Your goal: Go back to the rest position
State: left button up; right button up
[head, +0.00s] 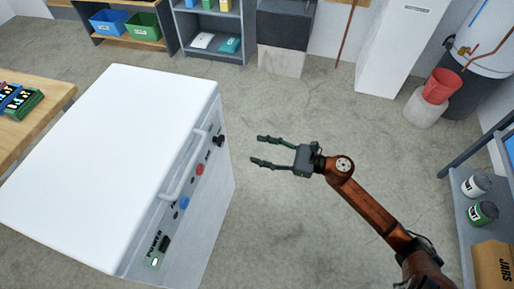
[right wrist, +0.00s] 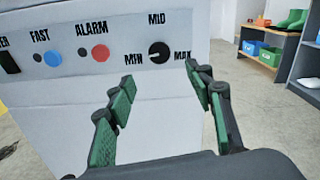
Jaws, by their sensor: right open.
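My right gripper (head: 262,151) is open and empty in the head view, in the air to the right of the white machine (head: 130,130). In the right wrist view its two green-padded fingers (right wrist: 158,92) are spread apart in front of the machine's panel. The panel has a black dial (right wrist: 159,52) marked MIN, MID and MAX, with its pointer toward MIN. A red ALARM button (right wrist: 101,53) and a blue FAST button (right wrist: 54,59) sit to the left of the dial. The fingers appear apart from the dial and buttons. My left gripper is not in view.
The machine has a handle (head: 184,172) along its front edge. A wooden table (head: 50,92) stands at the left. A shelf (head: 447,186) with cans and a JARS box (head: 494,268) stands at the right. A red bucket (head: 441,86) stands behind. The floor (head: 310,215) around my right arm is clear.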

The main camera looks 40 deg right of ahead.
dwell(0.4)
